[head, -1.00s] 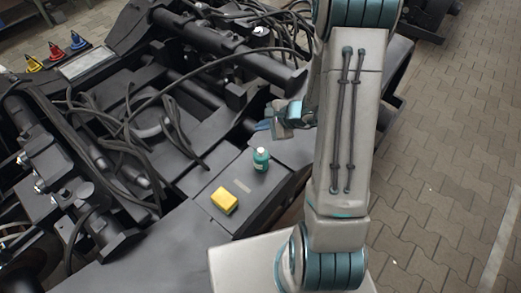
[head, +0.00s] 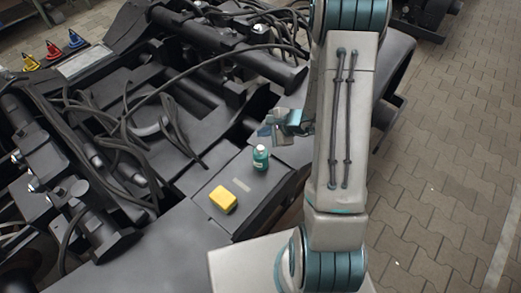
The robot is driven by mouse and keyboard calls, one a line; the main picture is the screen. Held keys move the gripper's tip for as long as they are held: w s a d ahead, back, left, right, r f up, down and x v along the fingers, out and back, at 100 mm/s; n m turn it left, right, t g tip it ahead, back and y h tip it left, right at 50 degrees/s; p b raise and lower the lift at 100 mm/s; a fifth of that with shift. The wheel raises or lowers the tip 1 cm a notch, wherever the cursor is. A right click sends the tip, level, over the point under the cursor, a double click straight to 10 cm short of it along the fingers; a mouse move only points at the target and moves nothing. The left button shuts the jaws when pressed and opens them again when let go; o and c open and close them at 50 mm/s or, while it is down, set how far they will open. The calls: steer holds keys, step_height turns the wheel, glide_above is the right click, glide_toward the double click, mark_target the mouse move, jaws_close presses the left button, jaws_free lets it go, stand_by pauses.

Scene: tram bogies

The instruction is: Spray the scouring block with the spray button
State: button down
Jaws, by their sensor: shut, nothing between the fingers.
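The scouring block (head: 222,199) is a small yellow block lying on a flat dark plate of the bogie frame. A small green spray bottle (head: 260,160) with a pale top stands upright on the same plate, up and to the right of the block. The pale top seems to bear the spray button, too small to make out. My gripper (head: 266,134) is shut and empty. It shows just above the bottle in the picture, apart from it as far as I can tell. My arm hides part of the view to the right of the gripper.
Dark cables (head: 165,125) and beams of the bogie frame (head: 150,240) lie to the left and behind. Red, blue and yellow small items (head: 54,50) stand at the far left beside a pale panel.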

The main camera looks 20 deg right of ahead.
mark_target(261, 149)
step_height(261, 149, down, 3)
steer(key=shift+f+b, duration=0.1)
steer(key=shift+b, duration=0.75)
steer(key=shift+f+b, duration=0.75)
steer(key=shift+b, duration=0.25)
steer(key=shift+f, duration=0.15)
stand_by(0.4)
steer(key=shift+f+b, duration=0.3)
steer(key=shift+b, duration=0.5)
steer(key=shift+f+b, duration=0.5)
steer(key=shift+b, duration=0.15)
stand_by(0.4)
steer(key=shift+r, duration=0.15)
steer(key=shift+r+p, duration=0.45)
steer(key=shift+r, duration=0.35)
